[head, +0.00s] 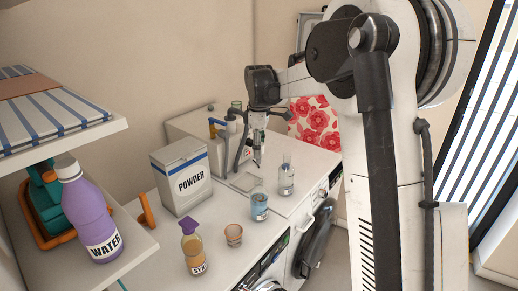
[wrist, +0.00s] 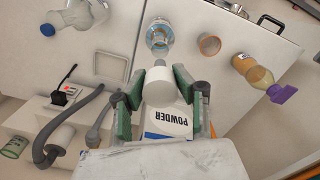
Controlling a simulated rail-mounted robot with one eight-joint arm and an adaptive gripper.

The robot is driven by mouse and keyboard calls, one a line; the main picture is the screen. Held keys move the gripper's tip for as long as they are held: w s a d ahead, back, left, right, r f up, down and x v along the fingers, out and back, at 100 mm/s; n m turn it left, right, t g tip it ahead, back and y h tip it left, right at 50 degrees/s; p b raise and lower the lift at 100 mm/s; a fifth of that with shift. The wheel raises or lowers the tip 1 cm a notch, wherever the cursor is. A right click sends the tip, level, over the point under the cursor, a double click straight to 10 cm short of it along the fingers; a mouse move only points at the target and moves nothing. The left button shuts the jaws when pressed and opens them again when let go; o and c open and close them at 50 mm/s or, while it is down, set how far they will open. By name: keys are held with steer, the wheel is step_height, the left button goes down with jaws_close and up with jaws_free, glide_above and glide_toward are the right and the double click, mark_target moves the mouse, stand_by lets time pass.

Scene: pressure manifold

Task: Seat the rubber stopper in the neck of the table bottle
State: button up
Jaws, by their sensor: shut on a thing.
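My gripper (head: 257,155) is above the worktop, behind and above the open clear bottle with bluish contents (head: 260,204). In the wrist view my gripper's green-padded fingers (wrist: 157,92) are shut on a pale, short cylindrical stopper (wrist: 150,72). That bottle also shows in the wrist view (wrist: 158,35), just beyond the stopper in the picture. The head view shows the stopper apart from the bottle. Another clear bottle (head: 287,180) stands to the right of it and shows at the wrist view's upper left (wrist: 75,14). I cannot tell which is the table bottle.
An orange cup (head: 234,235) and an amber bottle with a purple cap (head: 194,250) stand at the front left. A white powder box (head: 182,180) stands behind them. A grey hose (wrist: 75,120) and fixtures lie nearby. A purple water bottle (head: 92,215) is on the left shelf.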

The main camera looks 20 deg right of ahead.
mark_target(259, 163)
steer(key=shift+f+b, duration=1.3)
steer(key=shift+f, duration=0.95)
steer(key=shift+f+b, duration=2.05)
steer(key=shift+f, duration=0.8)
stand_by(0.4)
steer(key=o, duration=1)
steer(key=shift+c, duration=0.2)
steer(key=shift+r, duration=0.1)
step_height(259, 163, up, 12)
steer(key=shift+f, duration=0.1)
